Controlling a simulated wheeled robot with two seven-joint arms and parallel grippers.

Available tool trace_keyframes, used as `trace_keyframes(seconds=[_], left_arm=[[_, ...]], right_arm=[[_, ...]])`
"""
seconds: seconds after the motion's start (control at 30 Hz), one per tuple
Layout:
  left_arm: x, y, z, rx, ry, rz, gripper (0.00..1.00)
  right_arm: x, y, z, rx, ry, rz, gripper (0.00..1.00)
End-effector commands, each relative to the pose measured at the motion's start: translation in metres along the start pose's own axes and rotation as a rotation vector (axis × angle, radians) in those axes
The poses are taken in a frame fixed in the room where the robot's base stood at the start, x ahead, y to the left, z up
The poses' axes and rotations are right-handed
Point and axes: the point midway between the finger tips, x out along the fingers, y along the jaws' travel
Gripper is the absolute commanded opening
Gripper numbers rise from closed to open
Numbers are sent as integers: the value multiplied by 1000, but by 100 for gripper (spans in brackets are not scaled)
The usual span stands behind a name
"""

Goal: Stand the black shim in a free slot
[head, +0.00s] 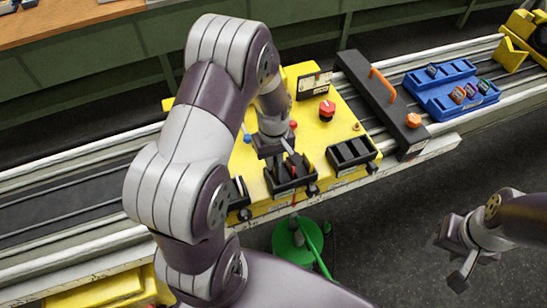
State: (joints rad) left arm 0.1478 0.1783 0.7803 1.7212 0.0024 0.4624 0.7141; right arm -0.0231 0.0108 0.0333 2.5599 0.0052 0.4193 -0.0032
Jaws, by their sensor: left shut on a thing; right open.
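Several black slotted holders stand along the front edge of the yellow fixture (325,135): a left one (238,192), partly hidden by my arm, a middle one (288,188) and a right one (352,153). The right holder's slots look empty. My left gripper (287,168) points down at the middle holder and is shut on a small dark piece, apparently the black shim. The fingers largely hide the piece, and I cannot tell whether it is inside a slot or just above it. My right gripper (452,262) is open and empty, over the floor at the right.
A red knob (327,109) rises from the fixture. A black bar with an orange handle (382,85) lies across the rail. A blue tray (452,90) with several small parts sits further right. A green round stand (297,240) is on the floor below.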

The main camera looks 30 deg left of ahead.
Motion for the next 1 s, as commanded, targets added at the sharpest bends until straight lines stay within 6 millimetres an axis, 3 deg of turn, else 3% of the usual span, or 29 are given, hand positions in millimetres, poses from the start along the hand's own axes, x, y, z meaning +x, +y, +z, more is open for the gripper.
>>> trace_keyframes(seconds=[0.27, 1.0], left_arm=[[2, 0, 0, 0, 0, 0, 0], [37, 0, 0, 0, 0, 0, 0]], right_arm=[[2, 0, 0, 0, 0, 0, 43], [25, 0, 3, 0, 0, 0, 43]])
